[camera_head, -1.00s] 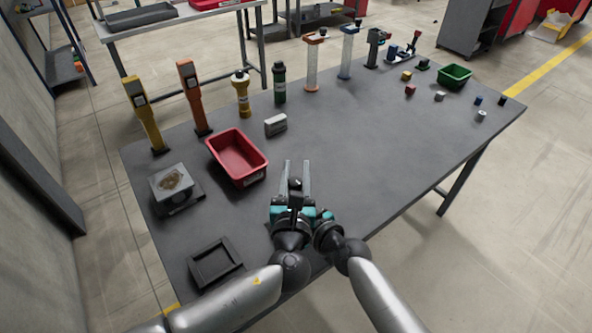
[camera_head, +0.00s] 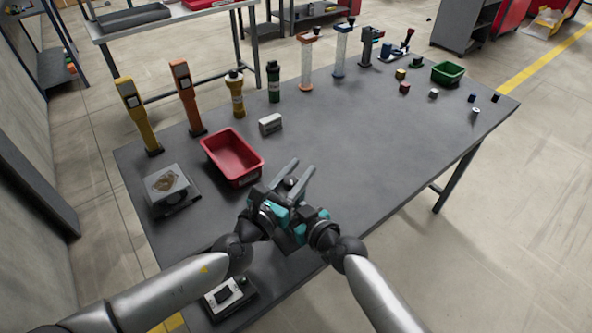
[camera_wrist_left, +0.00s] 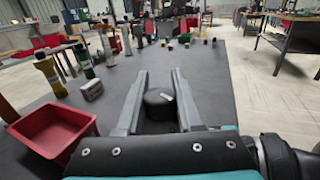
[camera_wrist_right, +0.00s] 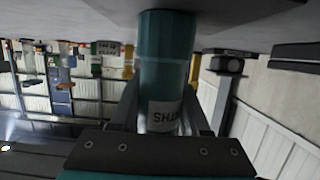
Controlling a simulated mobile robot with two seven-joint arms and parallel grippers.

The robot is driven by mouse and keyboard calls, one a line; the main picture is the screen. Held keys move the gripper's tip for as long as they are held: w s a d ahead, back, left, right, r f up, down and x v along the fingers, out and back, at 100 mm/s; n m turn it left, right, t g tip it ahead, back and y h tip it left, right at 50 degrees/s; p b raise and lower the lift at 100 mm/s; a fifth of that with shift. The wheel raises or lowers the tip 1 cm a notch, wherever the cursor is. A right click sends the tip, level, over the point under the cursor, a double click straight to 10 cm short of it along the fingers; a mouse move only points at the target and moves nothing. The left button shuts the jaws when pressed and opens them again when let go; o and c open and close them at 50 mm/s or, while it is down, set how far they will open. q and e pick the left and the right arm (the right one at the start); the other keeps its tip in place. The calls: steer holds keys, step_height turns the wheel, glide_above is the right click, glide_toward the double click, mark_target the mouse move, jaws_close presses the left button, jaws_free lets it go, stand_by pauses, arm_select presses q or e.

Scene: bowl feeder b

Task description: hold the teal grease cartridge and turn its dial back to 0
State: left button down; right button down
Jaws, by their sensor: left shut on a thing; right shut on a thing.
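The dial also shows as a dark knob in the head view (camera_head: 290,183). The grippers hide most of the cartridge in the head view. The dial's scale and number cannot be read.
A red bin (camera_head: 232,157) stands just left of my left gripper. A grey block (camera_head: 270,124), a scale-like box (camera_head: 168,186) and a dark device with a white plate (camera_head: 228,297) are nearby. Several upright tools line the back edge. The table's right middle is clear.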

arm_select(q)
steer(key=shift+s+d+r+m+g+h, duration=0.1)
steer(key=shift+d+m+g+h, duration=0.1)
steer(key=shift+m+g+h, duration=0.55)
steer(key=shift+d+r+m+g+h, duration=0.15)
steer(key=shift+m+g+h, duration=0.35)
steer(key=shift+h, duration=0.35)
steer(key=shift+s+d+f+m+g+h, duration=0.1)
steer(key=shift+s+d+m+g+h, duration=0.1)
steer(key=shift+m+g+h, duration=0.6)
steer(key=shift+s+m+g, duration=0.15)
steer(key=shift+m+g, duration=0.1)
steer(key=shift+g, duration=0.1)
arm_select(e)
steer(key=shift+s+a+f, duration=0.1)
arm_select(q)
steer(key=c, duration=0.5)
jaws_free()
steer(key=shift+a+f, duration=0.1)
steer(key=v, duration=1.2)
steer(key=shift+f, duration=0.1)
